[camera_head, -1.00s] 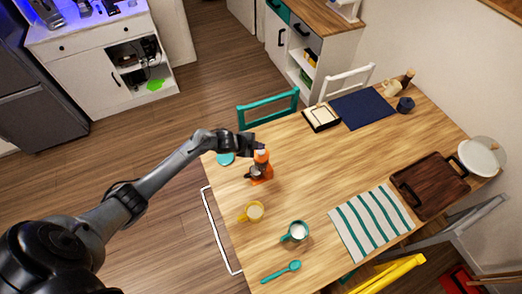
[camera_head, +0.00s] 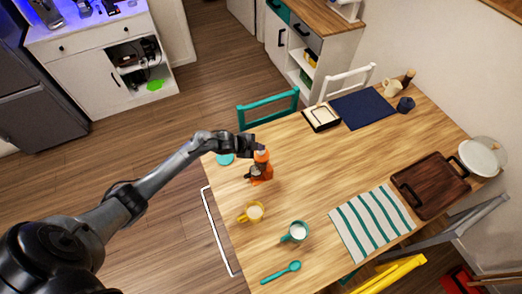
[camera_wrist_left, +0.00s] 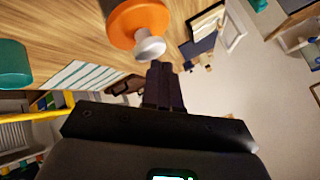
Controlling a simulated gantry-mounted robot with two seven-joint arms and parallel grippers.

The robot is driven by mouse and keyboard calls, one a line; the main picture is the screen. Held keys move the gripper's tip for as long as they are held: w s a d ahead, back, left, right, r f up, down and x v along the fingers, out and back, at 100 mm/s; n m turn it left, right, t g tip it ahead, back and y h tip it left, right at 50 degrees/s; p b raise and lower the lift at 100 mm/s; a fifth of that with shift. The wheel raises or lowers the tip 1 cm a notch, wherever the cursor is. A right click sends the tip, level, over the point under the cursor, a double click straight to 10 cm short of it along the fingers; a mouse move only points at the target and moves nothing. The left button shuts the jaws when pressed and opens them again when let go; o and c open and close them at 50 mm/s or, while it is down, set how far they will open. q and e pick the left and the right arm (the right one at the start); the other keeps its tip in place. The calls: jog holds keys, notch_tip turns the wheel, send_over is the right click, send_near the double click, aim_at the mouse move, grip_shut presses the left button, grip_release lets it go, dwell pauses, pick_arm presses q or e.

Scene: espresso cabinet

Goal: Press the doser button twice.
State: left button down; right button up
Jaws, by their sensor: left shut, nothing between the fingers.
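The orange doser (camera_head: 262,167) stands upright on the near left part of the wooden table. In the left wrist view its orange round top (camera_wrist_left: 138,18) carries a pale grey knob, the button (camera_wrist_left: 150,46). My left gripper (camera_head: 257,147) is at the top of the doser. In the left wrist view its dark fingers (camera_wrist_left: 163,72) are shut with nothing between them, and their tips lie right beside the button. I cannot tell whether they touch it. My right gripper is not in view.
A yellow cup (camera_head: 251,212), a teal mug (camera_head: 296,232) and a teal spoon (camera_head: 281,272) lie nearer on the table (camera_head: 330,165). A striped cloth (camera_head: 370,222) and a dark wooden tray (camera_head: 430,187) are to the right. The table's middle is clear.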

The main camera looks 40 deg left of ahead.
aim_at(259, 152)
pick_arm(q)
jog(key=shift+f+b, duration=0.65)
jog(key=shift+f, duration=0.25)
dwell(0.5)
jog(key=shift+r, duration=0.2)
jog(key=shift+r+p, duration=1.1)
jog(key=shift+p, duration=0.15)
jog(key=shift+r, duration=0.1)
notch_tip(259, 152, up, 5)
jog(key=p, duration=0.4)
jog(key=shift+p, duration=0.35)
dwell(2.0)
